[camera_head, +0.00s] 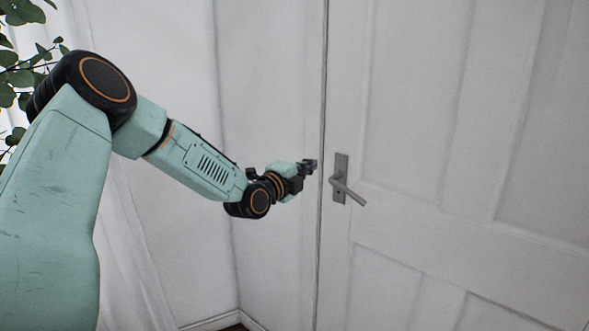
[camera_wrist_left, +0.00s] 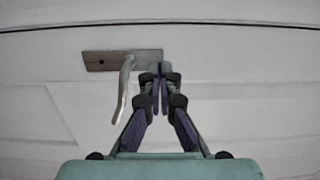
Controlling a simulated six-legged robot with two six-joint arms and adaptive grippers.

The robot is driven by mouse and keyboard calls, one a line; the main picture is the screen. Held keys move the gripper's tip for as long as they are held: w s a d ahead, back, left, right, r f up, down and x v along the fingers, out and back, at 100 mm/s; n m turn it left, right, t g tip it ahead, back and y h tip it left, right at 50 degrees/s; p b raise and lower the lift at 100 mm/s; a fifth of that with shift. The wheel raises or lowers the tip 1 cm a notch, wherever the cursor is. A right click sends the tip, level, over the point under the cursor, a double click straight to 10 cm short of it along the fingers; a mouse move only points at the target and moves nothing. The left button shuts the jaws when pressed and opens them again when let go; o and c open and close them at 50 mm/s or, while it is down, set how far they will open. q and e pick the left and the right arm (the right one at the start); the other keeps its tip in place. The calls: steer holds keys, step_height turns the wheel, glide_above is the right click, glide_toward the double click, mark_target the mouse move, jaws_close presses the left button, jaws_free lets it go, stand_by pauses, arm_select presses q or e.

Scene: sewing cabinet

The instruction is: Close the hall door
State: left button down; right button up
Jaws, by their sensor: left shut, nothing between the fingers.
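The white panelled hall door (camera_head: 410,150) fills the right half of the head view. Its metal lever handle (camera_head: 348,190) sits on an upright backplate near the door's left edge, close to the frame. My left gripper (camera_head: 313,164) is shut and empty, just left of the handle, near the door's edge. In the left wrist view, the shut fingers (camera_wrist_left: 161,72) are beside the backplate's end, and the handle's lever (camera_wrist_left: 125,88) is left of them. I cannot tell whether the fingertips touch the door. My right gripper is not in view.
White wall (camera_head: 270,120) lies left of the door, with a corner and a baseboard (camera_head: 215,322) below. A leafy plant (camera_head: 20,70) and a pale curtain (camera_head: 115,260) are at the far left.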

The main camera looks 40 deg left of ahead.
arm_select(q)
steer(key=s+p, duration=0.2)
steer(key=s, duration=0.2)
steer(key=shift+s, duration=0.2)
stand_by(0.3)
